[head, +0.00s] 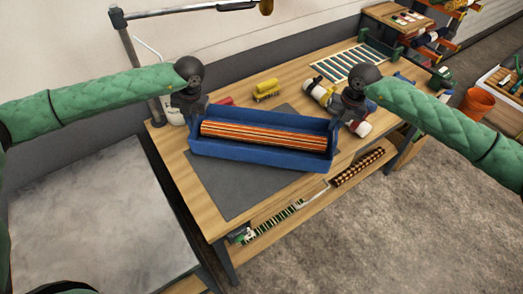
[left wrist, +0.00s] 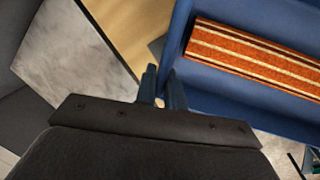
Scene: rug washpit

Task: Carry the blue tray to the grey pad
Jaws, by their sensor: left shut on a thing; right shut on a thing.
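The blue tray (head: 262,158) is a long open box with an orange striped rolled rug (head: 265,135) lying in it. In the left wrist view the gripper's fingers (left wrist: 163,90) meet the tray's edge (left wrist: 182,35).
The wooden table (head: 290,75) also holds a yellow brush (head: 266,90) and white and yellow bottles (head: 318,92) behind the tray. A striped mat (head: 352,64) lies further back. A lower shelf (head: 300,217) holds long items. An orange bucket (head: 477,104) stands at the right.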

